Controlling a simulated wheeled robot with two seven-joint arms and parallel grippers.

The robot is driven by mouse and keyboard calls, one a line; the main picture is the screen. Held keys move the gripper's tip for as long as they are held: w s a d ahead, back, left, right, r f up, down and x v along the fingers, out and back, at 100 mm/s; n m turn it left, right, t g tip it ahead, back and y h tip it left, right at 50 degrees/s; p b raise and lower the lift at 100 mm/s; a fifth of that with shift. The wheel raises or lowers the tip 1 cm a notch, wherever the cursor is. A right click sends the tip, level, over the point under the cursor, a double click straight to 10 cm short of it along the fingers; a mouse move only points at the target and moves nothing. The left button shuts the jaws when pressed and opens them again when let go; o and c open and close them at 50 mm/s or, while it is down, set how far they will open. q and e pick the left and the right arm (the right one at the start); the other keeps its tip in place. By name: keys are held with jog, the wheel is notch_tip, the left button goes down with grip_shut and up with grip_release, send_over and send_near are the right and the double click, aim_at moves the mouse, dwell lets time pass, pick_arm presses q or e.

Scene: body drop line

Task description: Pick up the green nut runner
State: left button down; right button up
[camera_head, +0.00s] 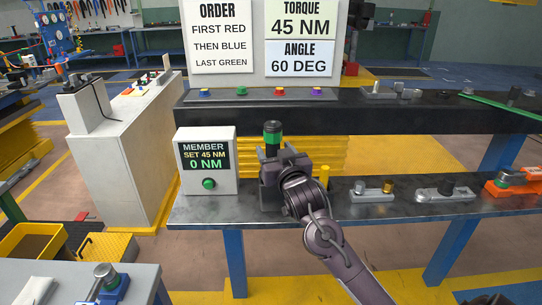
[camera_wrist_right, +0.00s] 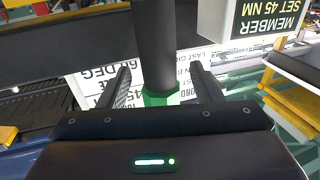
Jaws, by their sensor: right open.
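The green nut runner (camera_head: 273,135) stands upright on the dark metal bench (camera_head: 240,208), beside the white MEMBER box. Its dark body has a green band near the top. My right gripper (camera_head: 274,160) is around its lower part in the head view and hides its base. In the right wrist view, the nut runner's dark body and green band (camera_wrist_right: 160,98) show between the two fingers (camera_wrist_right: 160,85). There are gaps on both sides, so the gripper is open. My left gripper is not in view.
The MEMBER box (camera_head: 207,180) reads 0 NM and stands close on the left. A small yellow post (camera_head: 324,175) stands close on the right. Metal fixtures (camera_head: 372,191) sit farther right on the bench. A dark upper shelf (camera_head: 400,118) with coloured buttons runs behind.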

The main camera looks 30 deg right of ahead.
jog(key=shift+x, duration=1.25)
grip_shut()
jog(key=shift+d+r, duration=0.1)
jog(key=shift+r, duration=0.05)
